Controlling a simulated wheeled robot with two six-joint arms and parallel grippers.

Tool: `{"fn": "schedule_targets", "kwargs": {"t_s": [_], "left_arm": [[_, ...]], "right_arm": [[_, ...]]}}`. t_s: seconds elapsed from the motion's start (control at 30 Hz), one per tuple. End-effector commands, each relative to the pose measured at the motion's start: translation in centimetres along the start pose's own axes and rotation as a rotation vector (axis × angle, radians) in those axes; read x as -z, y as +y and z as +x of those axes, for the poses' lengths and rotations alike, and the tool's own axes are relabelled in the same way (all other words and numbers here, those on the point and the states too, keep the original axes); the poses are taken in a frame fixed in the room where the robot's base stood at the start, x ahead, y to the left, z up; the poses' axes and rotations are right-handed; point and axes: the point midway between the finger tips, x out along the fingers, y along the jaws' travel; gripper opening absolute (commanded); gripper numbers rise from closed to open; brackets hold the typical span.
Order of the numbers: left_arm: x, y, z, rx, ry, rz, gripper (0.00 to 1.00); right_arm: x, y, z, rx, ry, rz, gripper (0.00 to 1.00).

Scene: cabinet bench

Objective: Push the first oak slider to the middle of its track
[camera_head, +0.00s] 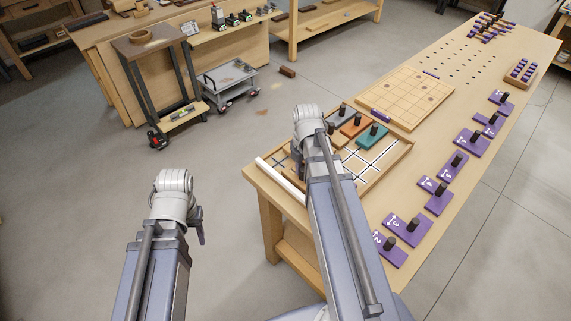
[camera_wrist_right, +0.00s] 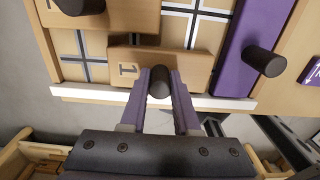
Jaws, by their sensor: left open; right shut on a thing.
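The first oak slider (camera_wrist_right: 195,70), a light wood block marked 1, lies in the tray of crossing tracks near its white edge strip (camera_wrist_right: 85,95) in the right wrist view. My right gripper (camera_wrist_right: 159,88) is shut on the slider's dark peg (camera_wrist_right: 160,76), one finger on each side. In the head view my right arm hides this grip and much of the tray (camera_head: 378,172). My left gripper (camera_head: 199,228) hangs over the floor left of the bench, apart from everything, its fingers mostly hidden by its own wrist.
Another wooden block (camera_wrist_right: 130,14) with a dark knob is beyond the slider, and a purple block (camera_wrist_right: 238,45) stands to its right. Grey, orange and teal (camera_head: 372,137) blocks sit at the tray's far side. Several purple numbered pieces (camera_head: 408,231) line the bench's right side.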

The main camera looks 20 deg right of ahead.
Motion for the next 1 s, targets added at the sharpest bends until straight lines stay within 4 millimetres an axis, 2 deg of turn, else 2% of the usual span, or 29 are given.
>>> {"fn": "schedule_targets", "kwargs": {"t_s": [0.03, 0.07, 0.3, 0.67, 1.0], "left_arm": [[0.0, 0.0, 0.0, 0.000, 0.000, 0.000, 0.50], [0.0, 0.0, 0.0, 0.000, 0.000, 0.000, 0.50], [0.0, 0.0, 0.0, 0.000, 0.000, 0.000, 0.50], [0.0, 0.0, -0.4, 0.000, 0.000, 0.000, 0.50], [-0.1, -0.2, -2.6, 0.000, 0.000, 0.000, 0.50]], "right_arm": [[0.0, 0.0, 0.0, 0.000, 0.000, 0.000, 0.00], [0.0, 0.0, 0.0, 0.000, 0.000, 0.000, 0.33], [0.0, 0.0, 0.0, 0.000, 0.000, -0.001, 0.60], [0.0, 0.1, -0.4, 0.000, 0.000, -0.001, 0.60], [0.0, 0.1, -2.6, 0.000, 0.000, -0.001, 0.60]]}}
